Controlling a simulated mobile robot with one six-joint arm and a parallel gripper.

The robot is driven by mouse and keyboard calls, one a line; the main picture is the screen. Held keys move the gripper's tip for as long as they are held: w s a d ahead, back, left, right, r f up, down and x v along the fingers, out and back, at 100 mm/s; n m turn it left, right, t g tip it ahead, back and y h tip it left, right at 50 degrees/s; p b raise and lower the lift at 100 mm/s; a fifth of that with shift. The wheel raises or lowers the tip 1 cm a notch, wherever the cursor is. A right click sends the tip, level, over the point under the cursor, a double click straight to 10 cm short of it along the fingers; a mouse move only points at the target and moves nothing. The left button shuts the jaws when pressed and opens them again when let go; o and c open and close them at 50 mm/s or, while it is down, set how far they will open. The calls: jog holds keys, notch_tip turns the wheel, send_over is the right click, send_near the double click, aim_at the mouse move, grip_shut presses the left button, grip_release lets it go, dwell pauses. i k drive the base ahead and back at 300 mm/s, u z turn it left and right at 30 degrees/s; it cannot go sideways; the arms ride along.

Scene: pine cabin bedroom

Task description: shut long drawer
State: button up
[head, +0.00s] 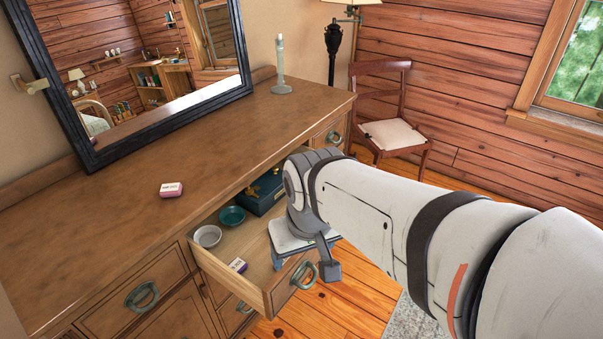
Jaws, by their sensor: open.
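The long drawer (247,285) of the brown wooden dresser stands pulled out, its inside showing. Its front carries a greenish ring handle (303,276). Inside are a grey-white bowl (208,236), a teal bowl (232,215), a dark teal box (262,194) and a small white and purple box (237,265). My gripper (304,262) is open and empty, over the right part of the drawer by its front and handle. I cannot tell whether it touches the drawer. My arm and gripper hide the drawer's right end.
The dresser top (130,225) bears a small pink and white box (171,189), a candlestick (281,75) and a dark-framed mirror (150,122). A wooden chair (391,135) stands behind my arm. Wood floor (335,310) is open in front of the drawer, beside a grey rug (408,318).

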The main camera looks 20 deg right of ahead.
aim_at(268, 290)
jog(key=z, duration=0.55)
jog(key=k, duration=1.1)
jog(key=z, duration=0.65)
jog(key=i, duration=1.5)
jog(key=u, duration=0.5)
